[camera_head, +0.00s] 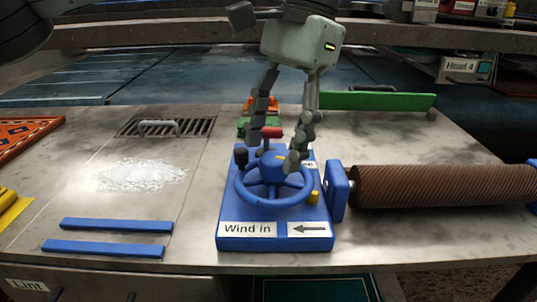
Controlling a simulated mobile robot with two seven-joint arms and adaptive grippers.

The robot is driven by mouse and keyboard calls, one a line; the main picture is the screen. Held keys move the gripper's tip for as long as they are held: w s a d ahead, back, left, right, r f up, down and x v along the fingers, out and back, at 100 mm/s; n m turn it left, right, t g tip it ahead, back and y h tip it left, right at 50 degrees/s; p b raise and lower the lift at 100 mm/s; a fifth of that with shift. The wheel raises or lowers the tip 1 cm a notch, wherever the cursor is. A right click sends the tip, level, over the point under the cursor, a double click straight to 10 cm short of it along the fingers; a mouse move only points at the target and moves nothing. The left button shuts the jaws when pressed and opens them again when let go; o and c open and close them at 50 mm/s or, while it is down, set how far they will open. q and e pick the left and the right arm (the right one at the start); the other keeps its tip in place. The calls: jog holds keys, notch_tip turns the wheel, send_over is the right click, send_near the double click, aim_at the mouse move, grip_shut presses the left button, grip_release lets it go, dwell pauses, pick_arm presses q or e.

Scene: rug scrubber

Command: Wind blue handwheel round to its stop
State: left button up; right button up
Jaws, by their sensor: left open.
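The blue handwheel (245,195) lies flat on a blue block (227,213) on the grey bench. A black knob (241,157) stands up from the wheel's rim at the back left. A red piece (272,133) shows behind the hub, and a small yellow piece (313,197) sits at the right of the wheel. My left gripper (273,146) points down over the back of the wheel, fingers apart. I cannot tell whether it touches the wheel. My right gripper is not in view.
A brown ribbed roller (440,187) runs right from the blue block's side. Two blue strips (115,225) and a white powdery patch (137,174) lie at left. A drain grate (165,127) and a green bar (377,101) are behind. An orange patterned rug (22,138) lies far left.

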pick_arm(q)
jog(key=n+h, duration=0.1)
jog(key=n, duration=0.3)
jog(key=n+h+b, duration=0.1)
jog(key=n, duration=0.3)
jog(key=a+r+n+t, duration=0.1)
jog(key=n, duration=0.3)
jog(key=shift+w+h+b, duration=0.1)
jog(key=shift+h+b, duration=0.25)
jog(key=shift+h, duration=0.05)
notch_tip(320, 180, up, 4)
jog(key=s+a+f+n+t+h+b, duration=0.1)
jog(key=a+n+t+h+b, duration=0.2)
jog(key=n, duration=1.7)
jog(key=shift+g+h, duration=0.3)
jog(key=shift+h, duration=0.1)
jog(key=x, duration=0.3)
jog(key=d+p+x, duration=0.1)
jog(key=x, duration=0.2)
jog(key=shift+w+d+f, duration=0.1)
jog(key=shift+d+f, duration=0.1)
jog(key=shift+f, duration=0.2)
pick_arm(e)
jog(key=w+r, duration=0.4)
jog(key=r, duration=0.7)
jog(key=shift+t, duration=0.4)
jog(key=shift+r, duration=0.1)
